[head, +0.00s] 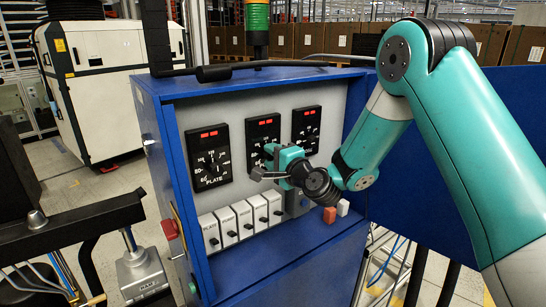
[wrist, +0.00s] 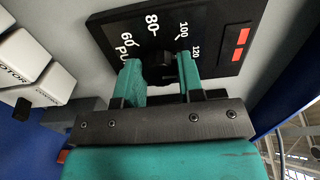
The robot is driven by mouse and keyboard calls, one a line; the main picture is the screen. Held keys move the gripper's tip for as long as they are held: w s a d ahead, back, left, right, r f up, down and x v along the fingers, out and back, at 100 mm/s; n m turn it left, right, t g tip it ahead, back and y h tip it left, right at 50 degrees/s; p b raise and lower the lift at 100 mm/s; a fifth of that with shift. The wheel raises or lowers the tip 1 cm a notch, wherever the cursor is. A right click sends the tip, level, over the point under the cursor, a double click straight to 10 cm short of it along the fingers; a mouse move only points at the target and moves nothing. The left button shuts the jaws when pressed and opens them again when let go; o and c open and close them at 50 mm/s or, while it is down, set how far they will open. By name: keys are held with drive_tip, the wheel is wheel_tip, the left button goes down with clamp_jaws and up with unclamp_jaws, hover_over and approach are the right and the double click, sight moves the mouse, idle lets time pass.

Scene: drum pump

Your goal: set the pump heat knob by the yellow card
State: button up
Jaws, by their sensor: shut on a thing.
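The pump heat dial (head: 263,132) is the middle of three black dial plates on the grey panel. In the wrist view, its plate (wrist: 215,40) shows white marks 60, 80, 100 and 120, the letters "PU", and two red display windows. My gripper (head: 268,164) is at this dial, hiding its lower part in the head view. In the wrist view, my gripper (wrist: 160,72) has its two teal fingers shut on the black knob (wrist: 160,66), one on each side. The knob's pointer cannot be made out. I cannot make out a yellow card in either view.
Other dials stand left (head: 209,157) and right (head: 306,130) of the middle one. White labelled switches (head: 240,219) line the panel below. The blue cabinet's side walls (head: 170,150) frame the panel. A red block (head: 330,215) and a white block (head: 343,207) sit at lower right.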

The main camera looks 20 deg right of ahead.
drive_tip(key=o, duration=0.9)
drive_tip(key=shift+s, duration=0.1)
drive_tip(key=shift+s+d+f+b, duration=0.15)
drive_tip(key=shift+s+b, duration=0.05)
drive_tip(key=shift+b, duration=0.25)
drive_tip(key=b+v, duration=1.6)
drive_tip(key=b, duration=0.2)
drive_tip(key=shift+s, duration=0.4)
drive_tip(key=shift+d+r, duration=0.1)
drive_tip(key=shift+r, duration=0.1)
